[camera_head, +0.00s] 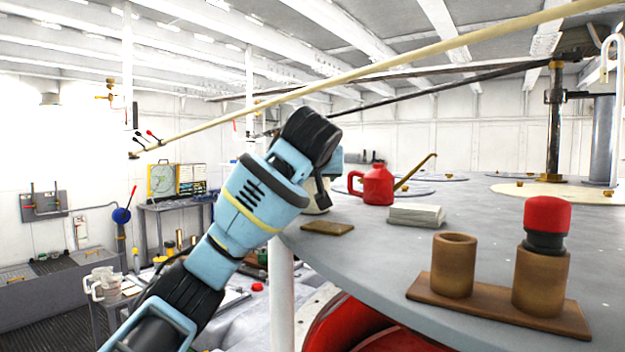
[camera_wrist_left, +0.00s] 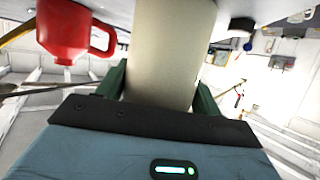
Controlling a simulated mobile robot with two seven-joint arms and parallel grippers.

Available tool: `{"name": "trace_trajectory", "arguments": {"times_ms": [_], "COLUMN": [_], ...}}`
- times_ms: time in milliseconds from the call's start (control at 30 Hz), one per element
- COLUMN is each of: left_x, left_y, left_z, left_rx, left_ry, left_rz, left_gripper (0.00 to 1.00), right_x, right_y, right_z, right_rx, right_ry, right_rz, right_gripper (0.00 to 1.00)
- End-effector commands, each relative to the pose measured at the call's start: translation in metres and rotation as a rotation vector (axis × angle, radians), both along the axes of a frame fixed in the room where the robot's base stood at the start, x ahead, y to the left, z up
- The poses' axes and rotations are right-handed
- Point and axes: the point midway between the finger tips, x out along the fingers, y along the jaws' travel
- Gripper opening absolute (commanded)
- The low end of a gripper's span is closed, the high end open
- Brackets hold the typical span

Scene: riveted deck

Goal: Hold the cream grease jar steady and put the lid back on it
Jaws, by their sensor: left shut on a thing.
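The cream grease jar (camera_wrist_left: 160,50) fills the middle of the left wrist view, between the green fingers of my left gripper (camera_wrist_left: 160,92). The fingers are shut on its sides. In the head view my left gripper (camera_head: 322,192) is at the near left edge of the grey round table. Only a small cream part of the jar (camera_head: 314,208) shows there, behind the gripper; its top is hidden. My right gripper is not in view.
On the grey table (camera_head: 400,240) are a red oil can (camera_head: 377,186), a pale stack (camera_head: 417,214), a flat brown pad (camera_head: 328,228) and a brown two-cup holder (camera_head: 455,290). One cup holds a red-and-black object (camera_head: 547,222).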

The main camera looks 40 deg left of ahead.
Motion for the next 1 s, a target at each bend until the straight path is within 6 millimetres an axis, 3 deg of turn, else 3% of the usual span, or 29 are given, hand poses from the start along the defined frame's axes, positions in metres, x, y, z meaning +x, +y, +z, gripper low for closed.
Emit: {"name": "trace_trajectory", "arguments": {"times_ms": [367,733,1000], "left_x": [-0.001,-0.048,-0.059], "left_y": [-0.001,-0.029,-0.04], "left_z": [0.037,0.04,0.05], "left_rx": [-0.001,0.003,0.02], "left_ry": [-0.006,-0.008,-0.022], "left_rz": [-0.002,0.0,-0.009], "left_gripper": [0.29,0.29,0.29], "right_x": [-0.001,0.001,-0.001], "right_y": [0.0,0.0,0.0], "right_z": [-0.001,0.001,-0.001], "right_rx": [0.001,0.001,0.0], "right_ry": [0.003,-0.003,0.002], "right_rz": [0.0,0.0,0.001], "right_gripper": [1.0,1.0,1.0]}}
